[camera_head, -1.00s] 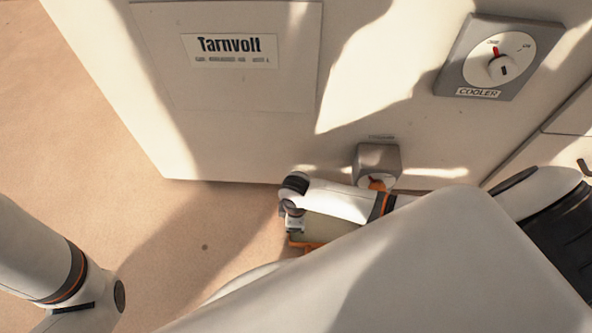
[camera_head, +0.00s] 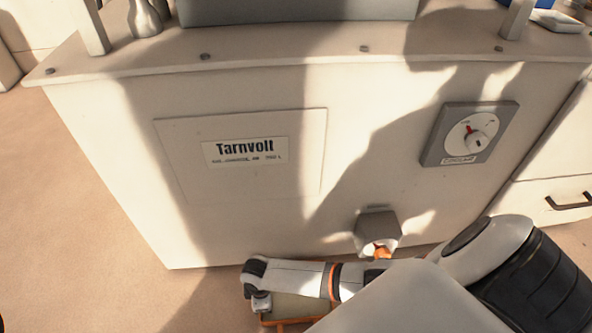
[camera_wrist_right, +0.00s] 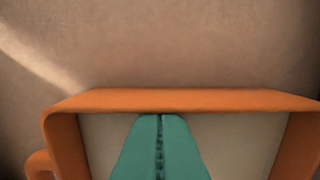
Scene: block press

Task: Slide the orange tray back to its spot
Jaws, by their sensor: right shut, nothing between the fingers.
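The orange tray (camera_wrist_right: 190,101) has an orange rim and a pale inside. In the right wrist view its rim crosses the picture, with a rounded orange loop at the lower left. My right gripper (camera_wrist_right: 160,117) shows as two teal fingers pressed together, empty, over the pale inside. Their tips overlap the near edge of the rim; I cannot tell whether they touch it. In the head view only a bit of the orange tray (camera_head: 284,321) shows at the bottom, mostly hidden by my right arm. My left gripper is not in view.
A pale cabinet labelled Tarnvolt (camera_head: 245,150) stands in front, with a dial box (camera_head: 450,150) and a grey spout housing (camera_head: 376,225) low down, an orange part beneath it. A black-handled drawer (camera_head: 569,200) is at the right. Tan floor (camera_head: 90,220) is clear at the left.

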